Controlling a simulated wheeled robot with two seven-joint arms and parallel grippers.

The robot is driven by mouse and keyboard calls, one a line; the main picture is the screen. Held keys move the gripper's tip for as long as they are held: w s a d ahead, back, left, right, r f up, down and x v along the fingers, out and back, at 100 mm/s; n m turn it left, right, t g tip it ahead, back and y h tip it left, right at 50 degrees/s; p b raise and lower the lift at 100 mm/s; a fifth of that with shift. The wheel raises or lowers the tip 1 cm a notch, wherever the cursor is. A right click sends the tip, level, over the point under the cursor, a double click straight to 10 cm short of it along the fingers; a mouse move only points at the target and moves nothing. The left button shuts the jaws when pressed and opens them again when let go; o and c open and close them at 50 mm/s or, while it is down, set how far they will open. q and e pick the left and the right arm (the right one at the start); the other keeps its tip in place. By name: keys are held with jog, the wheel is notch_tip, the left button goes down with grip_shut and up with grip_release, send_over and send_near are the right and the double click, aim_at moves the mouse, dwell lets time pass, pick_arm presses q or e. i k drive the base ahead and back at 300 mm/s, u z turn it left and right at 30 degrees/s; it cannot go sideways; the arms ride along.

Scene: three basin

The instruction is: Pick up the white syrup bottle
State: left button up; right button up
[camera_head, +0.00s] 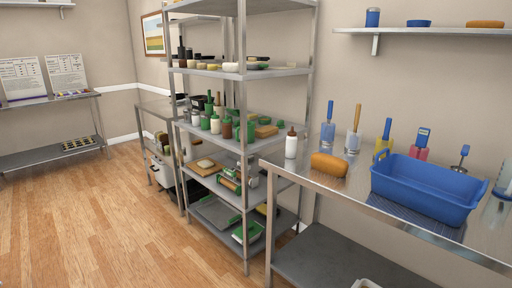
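A white bottle with a dark reddish-brown cap (291,147) stands upright at the left end of the steel table (322,178), near the sponge. It looks like the white syrup bottle, but its label is too small to read. A smaller white bottle (215,125) also stands among green and brown bottles on the middle shelf of the rack. Neither of my grippers is in view.
The table also holds an orange-brown sponge (328,165), a blue basin (425,190) and several handled tools in containers. A tall steel rack (243,147) stands to the table's left. The wooden floor (110,225) is clear at left.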

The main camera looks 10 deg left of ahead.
aim_at(292, 139)
jog(key=u, duration=0.6)
jog(key=i, duration=1.65)
jog(key=u, duration=0.25)
